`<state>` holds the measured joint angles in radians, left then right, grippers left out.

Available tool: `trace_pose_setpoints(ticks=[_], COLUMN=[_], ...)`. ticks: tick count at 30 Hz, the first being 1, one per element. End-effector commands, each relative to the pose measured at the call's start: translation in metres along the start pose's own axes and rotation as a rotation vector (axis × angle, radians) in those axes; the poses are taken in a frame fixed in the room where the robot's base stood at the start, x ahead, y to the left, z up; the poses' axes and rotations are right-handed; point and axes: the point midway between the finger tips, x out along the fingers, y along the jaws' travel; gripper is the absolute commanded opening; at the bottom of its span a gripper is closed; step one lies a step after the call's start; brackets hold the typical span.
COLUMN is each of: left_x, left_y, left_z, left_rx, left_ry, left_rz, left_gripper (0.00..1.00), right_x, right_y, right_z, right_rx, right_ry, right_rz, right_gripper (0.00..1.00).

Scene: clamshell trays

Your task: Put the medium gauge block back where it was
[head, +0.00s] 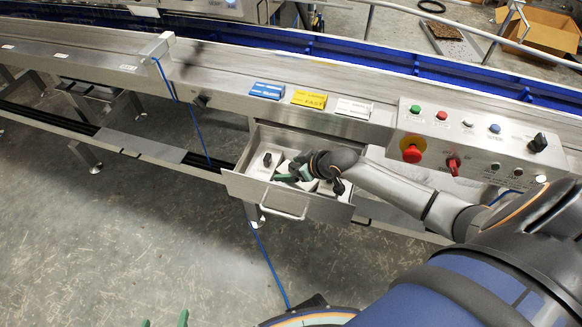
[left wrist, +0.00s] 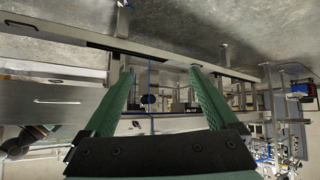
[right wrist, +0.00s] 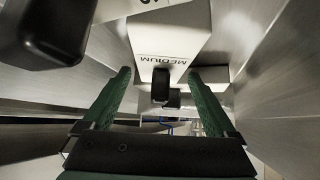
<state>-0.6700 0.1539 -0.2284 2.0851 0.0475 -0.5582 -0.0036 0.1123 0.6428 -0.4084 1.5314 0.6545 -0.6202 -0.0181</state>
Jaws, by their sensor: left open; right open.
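The medium gauge block (right wrist: 172,35) is a white block marked MEDIUM, with a black knob (right wrist: 160,84). In the right wrist view it lies ahead of my right gripper (right wrist: 158,73), with the knob between the open fingers. I see no finger clearly touching it. In the head view my right gripper (head: 292,173) is down in the open drawer (head: 268,191), over the middle block, which it partly hides. My left gripper (head: 164,320) is open and empty at the bottom edge, away from the drawer; its fingers also show in the left wrist view (left wrist: 161,74).
Another white block with a black knob (head: 267,159) sits at the drawer's left, and a further knob (head: 338,187) shows at its right. Metal drawer walls are close around the right gripper. A control panel (head: 470,140) stands right of the drawer; blue, yellow and white labels lie above it.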

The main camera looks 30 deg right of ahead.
Motion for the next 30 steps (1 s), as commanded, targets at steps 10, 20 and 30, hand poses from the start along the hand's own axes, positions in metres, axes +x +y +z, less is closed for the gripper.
trace_pose_setpoints(ticks=[10,20,30], left_x=[-0.006,-0.015,-0.018], left_y=[0.003,0.009,0.011], left_z=[-0.006,-0.026,-0.028], left_rx=[-0.002,-0.01,-0.015], left_ry=[-0.008,0.002,-0.006], left_rz=[0.005,0.014,0.016], left_gripper=[0.93,0.93,0.93], right_x=[-0.022,-0.091,-0.121], right_y=[0.001,0.0,0.0], right_z=[-0.002,-0.003,-0.002], right_rx=[-0.001,-0.002,0.0], right_ry=[-0.002,-0.003,0.0], right_rz=[0.001,0.0,0.0], right_gripper=[0.92,0.92,0.92])
